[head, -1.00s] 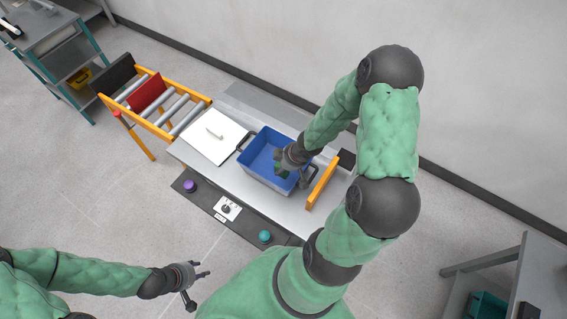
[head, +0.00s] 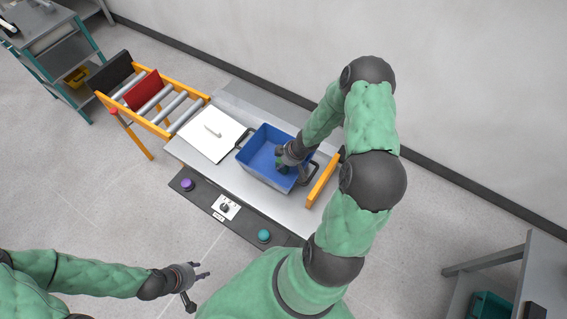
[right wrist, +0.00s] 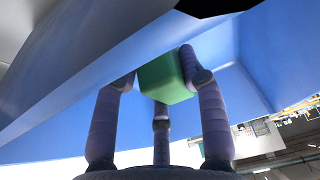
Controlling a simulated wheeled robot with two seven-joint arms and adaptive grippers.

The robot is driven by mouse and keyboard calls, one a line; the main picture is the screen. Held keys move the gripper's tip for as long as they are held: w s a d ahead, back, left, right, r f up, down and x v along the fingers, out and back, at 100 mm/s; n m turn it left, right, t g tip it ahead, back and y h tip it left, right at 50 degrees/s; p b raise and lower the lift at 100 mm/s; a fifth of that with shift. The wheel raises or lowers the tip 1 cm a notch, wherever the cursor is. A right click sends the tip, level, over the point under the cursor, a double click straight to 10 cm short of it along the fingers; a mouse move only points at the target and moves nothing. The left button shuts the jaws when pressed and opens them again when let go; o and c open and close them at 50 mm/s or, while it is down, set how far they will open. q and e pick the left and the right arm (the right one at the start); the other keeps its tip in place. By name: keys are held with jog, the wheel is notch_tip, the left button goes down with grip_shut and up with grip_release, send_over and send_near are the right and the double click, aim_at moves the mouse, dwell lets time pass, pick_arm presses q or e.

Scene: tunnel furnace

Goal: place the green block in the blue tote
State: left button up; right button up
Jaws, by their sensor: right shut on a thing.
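The blue tote (head: 256,146) stands on the grey table, with dark handles at its ends. My right gripper (head: 283,164) reaches down into the tote from the upper right. In the right wrist view its fingers (right wrist: 163,95) are shut on the green block (right wrist: 166,78), with blue tote walls (right wrist: 250,75) around it. In the head view the block is mostly hidden by the hand; I cannot tell whether it touches the tote floor. My left gripper (head: 203,274) is open and empty, away from the table at the lower left.
A white panel with a handle (head: 205,142) lies left of the tote. An orange rail (head: 322,181) stands to its right. A control strip with a purple button (head: 187,184) and a teal button (head: 264,236) runs along the front. An orange roller conveyor (head: 150,140) adjoins at left.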

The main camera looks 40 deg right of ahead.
jog(key=shift+r, duration=0.1)
jog(key=shift+f, duration=0.2)
jog(key=o, duration=1.2)
jog(key=shift+r, duration=0.15)
jog(key=shift+r, duration=0.25)
jog(key=p+v, duration=0.7)
jog(key=v, duration=0.4)
jog(key=shift+s+d+r, duration=0.1)
jog(key=shift+s+r, duration=0.15)
